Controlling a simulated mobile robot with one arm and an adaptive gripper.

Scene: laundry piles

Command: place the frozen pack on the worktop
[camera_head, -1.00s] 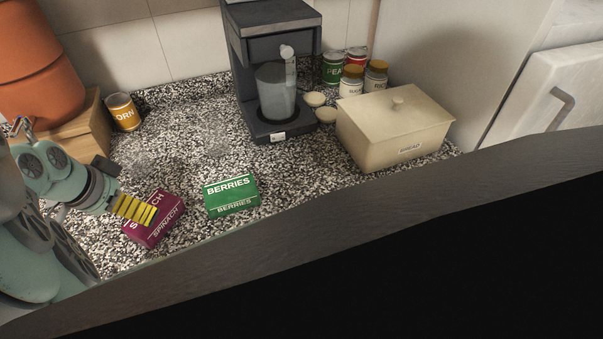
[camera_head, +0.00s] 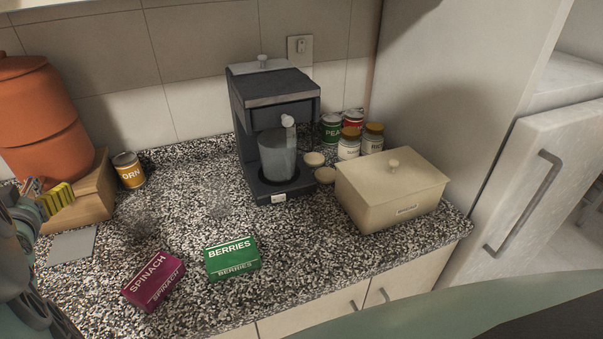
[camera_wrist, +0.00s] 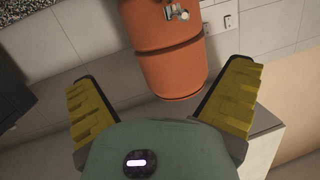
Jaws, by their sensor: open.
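Two frozen packs lie on the speckled worktop (camera_head: 190,220) near its front edge. One is a purple SPINACH box (camera_head: 154,281), the other a green BERRIES box (camera_head: 232,258) to its right, with a gap between them. My gripper (camera_head: 55,199) is at the far left, raised above the worktop and apart from both packs. In the wrist view my gripper (camera_wrist: 160,105) shows its yellow fingers spread wide with nothing between them. Neither pack shows in the wrist view.
An orange dispenser (camera_head: 40,115) stands on a wooden stand (camera_head: 88,200), with a corn can (camera_head: 129,170) beside it. A coffee machine (camera_head: 275,105), several jars and cans, and a bread box (camera_head: 391,190) stand behind. Clear glasses stand mid-worktop. A fridge (camera_head: 545,190) is at right.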

